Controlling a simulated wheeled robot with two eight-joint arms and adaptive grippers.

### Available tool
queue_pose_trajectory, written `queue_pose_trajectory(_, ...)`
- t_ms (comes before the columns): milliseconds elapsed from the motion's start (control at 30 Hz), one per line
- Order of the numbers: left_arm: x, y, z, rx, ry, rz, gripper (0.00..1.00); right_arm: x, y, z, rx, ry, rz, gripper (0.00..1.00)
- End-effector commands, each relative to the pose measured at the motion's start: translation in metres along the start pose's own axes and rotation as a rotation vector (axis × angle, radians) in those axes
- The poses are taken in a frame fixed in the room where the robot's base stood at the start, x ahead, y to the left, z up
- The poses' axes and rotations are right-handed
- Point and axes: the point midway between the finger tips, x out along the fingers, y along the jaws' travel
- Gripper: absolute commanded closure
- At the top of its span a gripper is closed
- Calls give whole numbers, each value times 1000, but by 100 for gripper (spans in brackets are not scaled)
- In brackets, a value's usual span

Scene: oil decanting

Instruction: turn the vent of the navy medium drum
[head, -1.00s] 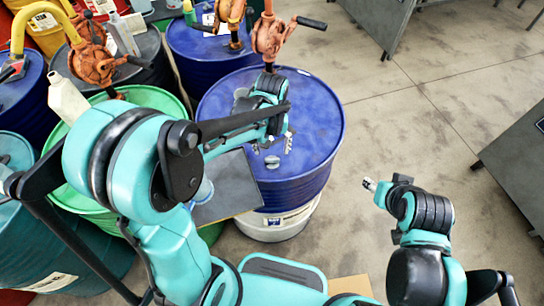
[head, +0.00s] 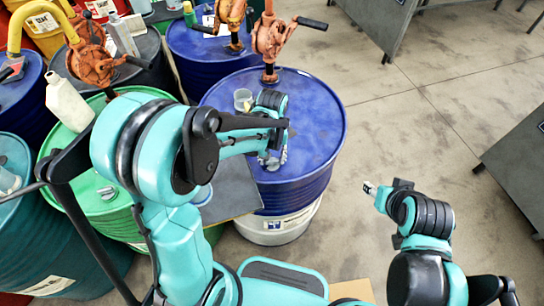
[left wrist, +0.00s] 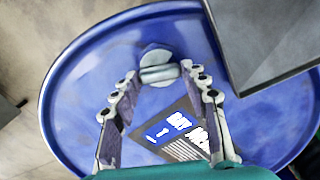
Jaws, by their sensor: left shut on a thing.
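The blue drum (head: 318,110) stands at the centre of the head view, with an orange pump at its far rim. Its top also fills most of the left wrist view (left wrist: 85,90). The vent (left wrist: 158,66) is a small grey cap with a raised grip on the drum top. My left gripper (left wrist: 158,72) is shut on the vent, one finger on each side. In the head view my left gripper (head: 273,160) is low over the drum top and mostly hides the vent. My right gripper (head: 369,187) is over bare floor, clear of the drum; its finger gap is too small to read.
A clear cup (head: 243,99) stands on the drum top. A dark flat plate (head: 232,190) lies beside the drum on the left. A green drum (head: 80,190) and other drums crowd the left. The floor (head: 410,120) to the right is open, with grey tables beyond.

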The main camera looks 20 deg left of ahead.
Motion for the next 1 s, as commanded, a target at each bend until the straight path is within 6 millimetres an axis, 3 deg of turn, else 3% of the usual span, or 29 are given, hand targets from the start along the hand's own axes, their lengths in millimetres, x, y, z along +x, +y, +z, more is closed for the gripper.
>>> queue_pose_trajectory(367, 0, 0, 0, 94, 0, 0, 84, 1, 0, 1, 0, 0, 0, 53)
queue_pose_trajectory(1000, 0, 1, 0, 659, 0, 0, 84, 6, 0, 4, 0, 0, 0, 53)
